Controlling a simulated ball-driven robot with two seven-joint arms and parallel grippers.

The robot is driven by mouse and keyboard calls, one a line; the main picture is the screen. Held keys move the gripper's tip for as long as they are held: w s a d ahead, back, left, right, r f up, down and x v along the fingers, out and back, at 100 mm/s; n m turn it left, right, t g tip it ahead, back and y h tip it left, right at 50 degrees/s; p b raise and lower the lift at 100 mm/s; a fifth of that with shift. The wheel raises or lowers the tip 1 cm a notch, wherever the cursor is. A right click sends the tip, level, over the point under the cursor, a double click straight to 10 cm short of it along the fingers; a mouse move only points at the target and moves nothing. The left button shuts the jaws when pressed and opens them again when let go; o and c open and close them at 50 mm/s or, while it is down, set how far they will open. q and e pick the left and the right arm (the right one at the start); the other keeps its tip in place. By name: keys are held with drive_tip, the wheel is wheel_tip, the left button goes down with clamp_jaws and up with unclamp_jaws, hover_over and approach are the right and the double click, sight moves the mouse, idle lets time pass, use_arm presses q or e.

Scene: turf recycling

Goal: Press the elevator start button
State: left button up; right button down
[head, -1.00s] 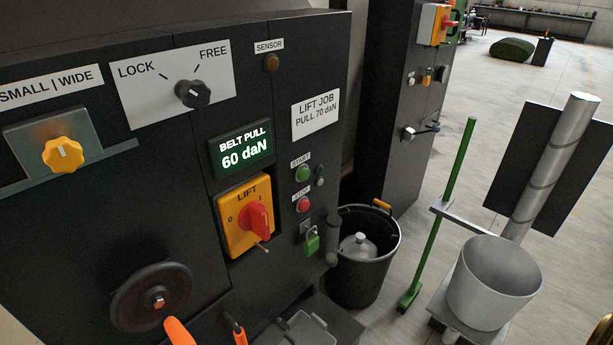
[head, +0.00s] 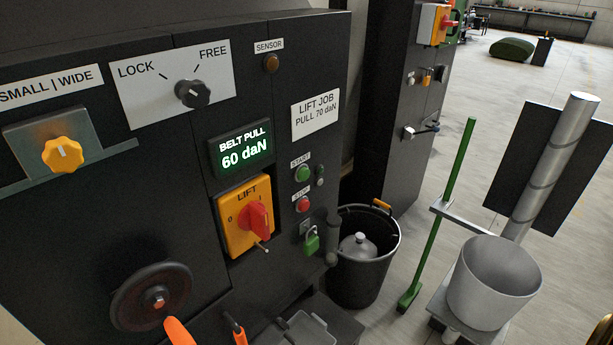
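The green START button (head: 303,173) is on the right part of the dark machine panel, under a START label. The red STOP button (head: 303,204) is below it. The yellow LIFT switch (head: 245,216) with a red knob is to their left. A green padlock (head: 311,241) hangs below the STOP button. The display (head: 242,150) reads BELT PULL 60 daN, and a sign (head: 316,114) reads LIFT JOB PULL 70 daN. Neither of my grippers shows in the head view.
A black handwheel (head: 152,297) and a LOCK/FREE knob (head: 193,94) are on the panel. A black bucket (head: 362,282) holding a grey jug stands right of the machine. A green pole (head: 441,205) and a grey container (head: 494,284) stand farther right. Open floor lies behind them.

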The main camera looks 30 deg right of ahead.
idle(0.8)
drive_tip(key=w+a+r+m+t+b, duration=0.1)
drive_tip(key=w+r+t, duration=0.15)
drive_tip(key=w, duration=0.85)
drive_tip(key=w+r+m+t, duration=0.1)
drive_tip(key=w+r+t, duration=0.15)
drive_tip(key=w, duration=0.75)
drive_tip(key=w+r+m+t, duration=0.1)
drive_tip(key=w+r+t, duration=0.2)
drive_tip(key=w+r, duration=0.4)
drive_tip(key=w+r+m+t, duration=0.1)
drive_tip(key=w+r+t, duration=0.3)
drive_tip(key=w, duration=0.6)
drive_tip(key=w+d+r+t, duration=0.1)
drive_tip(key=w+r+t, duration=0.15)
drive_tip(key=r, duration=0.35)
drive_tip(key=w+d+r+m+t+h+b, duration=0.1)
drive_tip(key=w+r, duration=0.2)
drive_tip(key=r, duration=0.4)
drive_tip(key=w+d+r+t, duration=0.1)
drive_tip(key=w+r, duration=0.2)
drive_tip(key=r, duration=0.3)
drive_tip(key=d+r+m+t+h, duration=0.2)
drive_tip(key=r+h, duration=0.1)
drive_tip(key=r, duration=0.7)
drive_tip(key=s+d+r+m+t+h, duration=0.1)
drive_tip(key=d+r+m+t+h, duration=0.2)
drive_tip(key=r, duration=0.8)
